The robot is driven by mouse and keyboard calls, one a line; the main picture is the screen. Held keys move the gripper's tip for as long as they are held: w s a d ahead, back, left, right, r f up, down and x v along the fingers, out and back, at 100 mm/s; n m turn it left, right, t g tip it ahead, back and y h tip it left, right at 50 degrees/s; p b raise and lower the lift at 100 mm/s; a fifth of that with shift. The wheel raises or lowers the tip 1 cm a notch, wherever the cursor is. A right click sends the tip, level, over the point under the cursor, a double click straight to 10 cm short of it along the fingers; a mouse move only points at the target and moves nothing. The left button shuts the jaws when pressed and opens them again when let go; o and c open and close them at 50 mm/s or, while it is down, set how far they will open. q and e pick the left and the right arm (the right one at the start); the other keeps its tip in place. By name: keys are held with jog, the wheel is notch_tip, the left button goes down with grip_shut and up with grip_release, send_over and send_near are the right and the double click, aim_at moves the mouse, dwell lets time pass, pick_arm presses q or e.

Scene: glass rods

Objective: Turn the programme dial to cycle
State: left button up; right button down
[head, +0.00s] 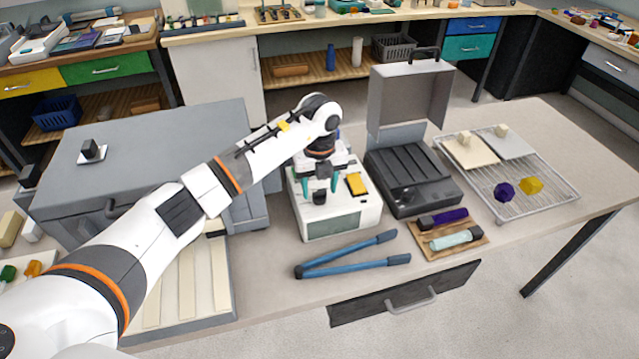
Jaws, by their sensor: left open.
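A white machine (342,214) with a grey-green window stands mid-table. It has a black knob (320,198), which looks like the programme dial, and a yellow block or button (356,184) to the right of it. My left gripper (320,187) points down over the machine, its two teal fingers apart, one at each side of the knob. I cannot tell whether the fingers touch it. The dial's markings are too small to read. My right gripper is not in view.
A grey box (160,125) with a black knob on a white plate (91,151) stands left. Blue long-handled tongs (345,268) lie in front. An open dark case (415,180) stands right, with a wire rack (560,200) beyond and a wooden tray (425,246) in front.

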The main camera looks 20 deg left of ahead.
pick_arm(q)
jog(key=shift+c, duration=0.5)
jog(key=c, duration=0.9)
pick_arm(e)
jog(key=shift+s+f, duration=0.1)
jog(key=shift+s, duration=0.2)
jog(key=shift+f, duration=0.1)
